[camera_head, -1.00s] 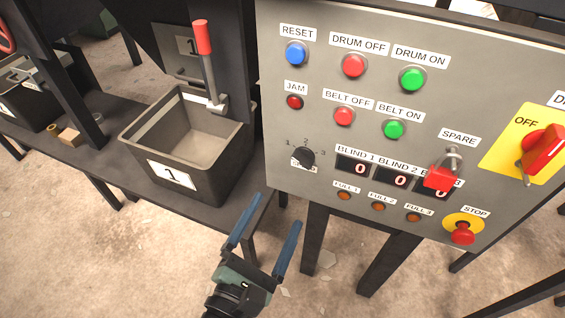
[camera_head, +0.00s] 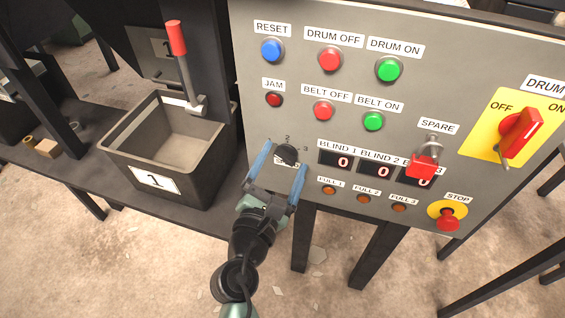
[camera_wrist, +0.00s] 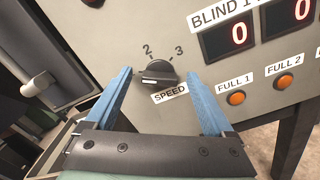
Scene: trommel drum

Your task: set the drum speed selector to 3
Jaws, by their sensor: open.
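The drum speed selector (camera_head: 287,154) is a dark round knob at the lower left of the grey control panel (camera_head: 300,110). In the wrist view the knob (camera_wrist: 158,73) sits above a SPEED label (camera_wrist: 169,93), with the marks 2 and 3 visible above and to its right. Its exact pointer setting is hard to tell. My gripper (camera_head: 281,160) is open, with blue fingers to the left and right of the knob in both views. In the wrist view the gap between the fingertips (camera_wrist: 158,72) frames the knob, and neither finger clearly touches it.
BLIND displays (camera_head: 344,161) and orange FULL lamps (camera_head: 329,190) are right of the knob. A red-covered SPARE switch (camera_head: 422,167) and a STOP button (camera_head: 448,220) are farther right. A black bin marked 1 (camera_head: 120,158) stands left, with a red-handled lever (camera_head: 176,38) above.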

